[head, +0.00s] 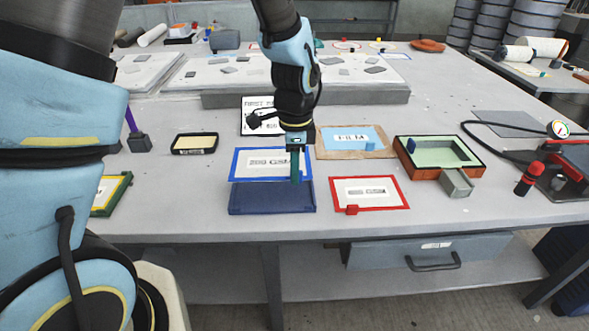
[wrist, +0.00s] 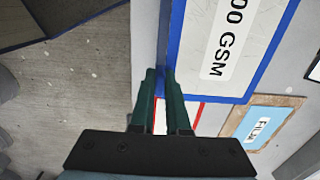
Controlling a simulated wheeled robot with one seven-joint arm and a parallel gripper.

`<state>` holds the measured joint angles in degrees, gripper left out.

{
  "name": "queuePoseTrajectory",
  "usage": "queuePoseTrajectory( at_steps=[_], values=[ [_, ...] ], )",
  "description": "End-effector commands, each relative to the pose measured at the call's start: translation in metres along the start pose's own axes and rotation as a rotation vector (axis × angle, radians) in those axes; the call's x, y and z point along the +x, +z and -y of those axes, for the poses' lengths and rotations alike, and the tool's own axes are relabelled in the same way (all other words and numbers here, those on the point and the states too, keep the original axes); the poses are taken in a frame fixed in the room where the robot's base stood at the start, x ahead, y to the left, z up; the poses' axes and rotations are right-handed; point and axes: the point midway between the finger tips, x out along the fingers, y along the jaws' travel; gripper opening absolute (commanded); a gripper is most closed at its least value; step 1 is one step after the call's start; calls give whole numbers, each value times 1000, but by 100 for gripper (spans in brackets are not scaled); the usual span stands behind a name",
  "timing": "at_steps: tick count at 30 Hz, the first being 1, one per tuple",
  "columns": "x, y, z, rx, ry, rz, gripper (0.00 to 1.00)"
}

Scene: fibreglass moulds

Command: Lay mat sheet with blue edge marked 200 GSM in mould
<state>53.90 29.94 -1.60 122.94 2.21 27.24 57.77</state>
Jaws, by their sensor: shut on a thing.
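In the wrist view my green fingers (wrist: 160,75) close at the blue border of the sheet (wrist: 236,60); the exact grip point is hard to see. The sheet appears raised above a dark blue tray (head: 272,200). The mould (head: 440,152), pale green inside with orange-brown walls, stands to the right, with a grey block (head: 457,183) at its front.
A red-edged sheet (head: 385,194) and a tan-edged FILM sheet (head: 325,153) lie between my gripper and the mould. A black hose and gauge (head: 559,129) are at the far right. A black-rimmed tray (head: 194,143) is at left. A raised slab (head: 225,83) stands behind.

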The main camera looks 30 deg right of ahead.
Motion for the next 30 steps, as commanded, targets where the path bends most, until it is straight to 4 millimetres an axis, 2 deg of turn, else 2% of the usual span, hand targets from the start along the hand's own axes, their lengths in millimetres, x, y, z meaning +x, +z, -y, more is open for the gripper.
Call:
queuePoseTrajectory(
  at_steps=[21,30],
  values=[
    [61,0,0,0,1,1,0],
    [68,0,0,-1,0,0,0]
  ],
)
